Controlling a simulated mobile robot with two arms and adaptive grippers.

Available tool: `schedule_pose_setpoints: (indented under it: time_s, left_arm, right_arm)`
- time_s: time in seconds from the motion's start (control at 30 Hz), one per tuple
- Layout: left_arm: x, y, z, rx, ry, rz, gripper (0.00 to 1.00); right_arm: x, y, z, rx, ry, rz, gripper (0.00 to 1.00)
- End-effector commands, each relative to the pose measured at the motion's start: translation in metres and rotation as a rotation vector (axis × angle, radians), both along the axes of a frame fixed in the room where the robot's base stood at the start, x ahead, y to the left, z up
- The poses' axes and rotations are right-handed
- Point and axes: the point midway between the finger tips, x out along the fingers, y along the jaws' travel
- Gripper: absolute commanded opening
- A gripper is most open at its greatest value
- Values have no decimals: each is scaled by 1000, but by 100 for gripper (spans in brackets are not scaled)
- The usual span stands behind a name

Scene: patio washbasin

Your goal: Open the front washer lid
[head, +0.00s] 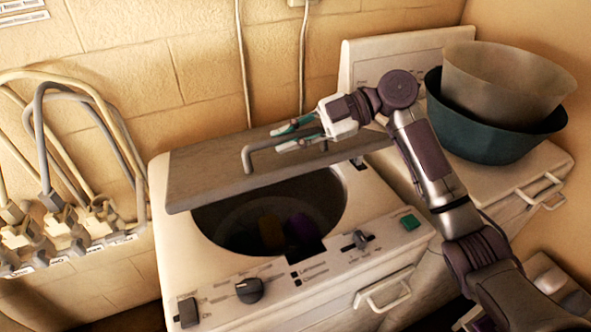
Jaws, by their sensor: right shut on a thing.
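The front washer (170,235) is a white top-loading box with a round dark opening. Its grey-brown lid (215,170) is lifted at a tilt above the opening, and dark drum space shows under it. Blurred yellowish and purple items lie inside the drum. A bent metal bar handle (262,148) is on the lid. My right gripper (285,137), with teal fingers, reaches in from the right and is shut on the handle near its middle. My left gripper is not in view.
A second white washer (540,165) stands behind to the right, bearing a dark teal basin (480,145) with a beige tub (505,80) in it. The front panel has a black knob (250,290). Hoses and taps (60,215) are on the left wall.

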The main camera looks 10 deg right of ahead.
Motion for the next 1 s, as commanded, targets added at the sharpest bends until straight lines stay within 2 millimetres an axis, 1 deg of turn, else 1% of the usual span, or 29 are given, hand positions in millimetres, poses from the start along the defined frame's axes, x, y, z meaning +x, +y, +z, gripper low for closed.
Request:
schedule_pose_setpoints:
  time_s: [0.03,0.1,0.23,0.33,0.5,0.93,0.97,1.0]
  left_arm:
    - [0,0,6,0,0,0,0]
    - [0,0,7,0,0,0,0]
    - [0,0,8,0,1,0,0]
    - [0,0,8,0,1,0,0]
    - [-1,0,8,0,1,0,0]
    - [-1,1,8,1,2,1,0]
    - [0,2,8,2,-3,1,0]
    - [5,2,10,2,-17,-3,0]
  right_arm:
    - [8,3,17,-6,24,1,0]
    - [16,6,29,-18,63,0,0]
    - [30,10,45,-15,59,1,0]
    - [37,12,54,-16,58,0,0]
    - [43,15,60,-16,57,1,0]
    - [45,14,60,-17,58,-1,0]
    - [45,14,60,-17,58,-1,0]
    - [45,14,60,-17,58,-1,0]
